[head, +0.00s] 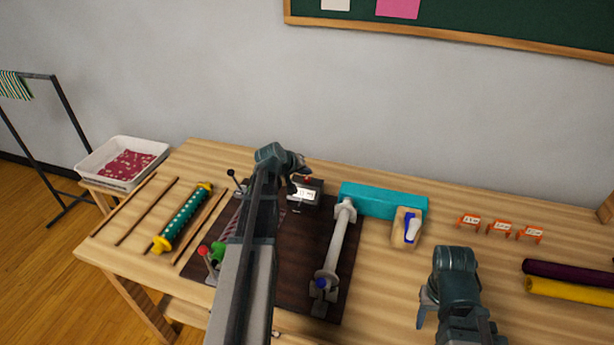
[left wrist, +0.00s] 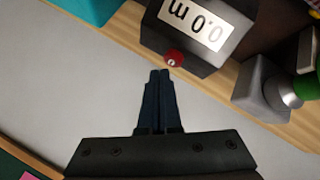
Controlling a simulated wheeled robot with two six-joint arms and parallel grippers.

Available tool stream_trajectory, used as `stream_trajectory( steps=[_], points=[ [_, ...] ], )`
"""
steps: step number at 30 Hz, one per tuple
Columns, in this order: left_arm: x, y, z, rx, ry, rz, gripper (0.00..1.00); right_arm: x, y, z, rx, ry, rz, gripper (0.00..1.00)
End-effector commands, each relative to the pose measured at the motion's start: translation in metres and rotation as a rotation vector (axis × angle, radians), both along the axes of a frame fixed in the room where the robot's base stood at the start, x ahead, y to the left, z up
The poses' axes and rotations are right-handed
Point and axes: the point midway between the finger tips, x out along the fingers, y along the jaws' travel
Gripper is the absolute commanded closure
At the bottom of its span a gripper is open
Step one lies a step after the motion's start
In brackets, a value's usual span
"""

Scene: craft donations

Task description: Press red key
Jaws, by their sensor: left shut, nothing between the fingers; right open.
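The red key (left wrist: 173,58) is a small round red button on the edge of a black counter box (left wrist: 200,28) with a white display reading 0.0 m, seen upside down in the left wrist view. In the head view, the counter box (head: 305,195) stands at the back of a dark board, with the red key (head: 307,178) on its top. My left gripper (left wrist: 160,73) is shut and empty, its fingertips close to the red key with a small gap in the picture. My right gripper (head: 428,304) is open and empty over the table's front right.
A grey roller (head: 335,245) and a teal block (head: 375,200) lie right of the counter box. A red-knobbed lever (head: 204,251) stands at the board's left front. Rolls and sticks lie left, including a green roll (head: 182,218). Orange tags (head: 500,227) stand at right.

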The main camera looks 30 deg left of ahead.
Motion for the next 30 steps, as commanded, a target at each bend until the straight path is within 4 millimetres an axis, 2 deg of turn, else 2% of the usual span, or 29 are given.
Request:
stream_trajectory(
  steps=[14,30],
  points=[
    [0.0,0.0,0.007,0.0,-0.001,0.001,1.0,0.0,0.0,0.007,0.0,0.0,0.0,0.5],
    [0.0,0.0,0.054,0.0,-0.001,0.001,1.0,0.0,0.0,0.054,0.0,0.0,0.0,0.5]
  ],
)
